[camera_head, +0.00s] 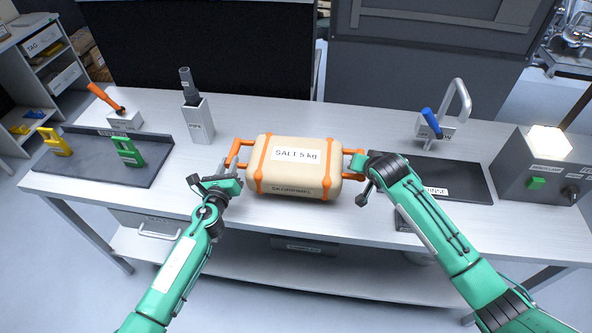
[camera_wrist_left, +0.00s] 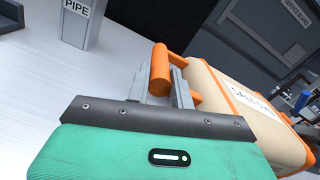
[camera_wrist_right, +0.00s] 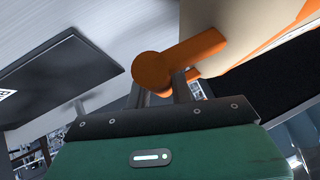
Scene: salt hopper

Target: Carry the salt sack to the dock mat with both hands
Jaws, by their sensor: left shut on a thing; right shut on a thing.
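The salt sack (camera_head: 296,178), a tan block with orange straps and a "SALT 5 kg" label, is level over the middle of the bench; I cannot tell whether it touches the top. My left gripper (camera_head: 228,178) is shut on its left orange handle, with the handle (camera_wrist_left: 160,68) between the fingers in the left wrist view. My right gripper (camera_head: 364,176) is shut on the right handle, which the right wrist view shows as an orange bar (camera_wrist_right: 175,62). A dark mat (camera_head: 85,172) lies at the left; its label is too small to read.
Yellow (camera_head: 55,142) and green (camera_head: 128,152) pieces stand on the left mat. A pipe holder (camera_head: 198,122) stands behind the sack's left. At right are a mat labelled "RINSE" (camera_head: 462,172), a tap (camera_head: 458,100) and a grey lamp box (camera_head: 548,165).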

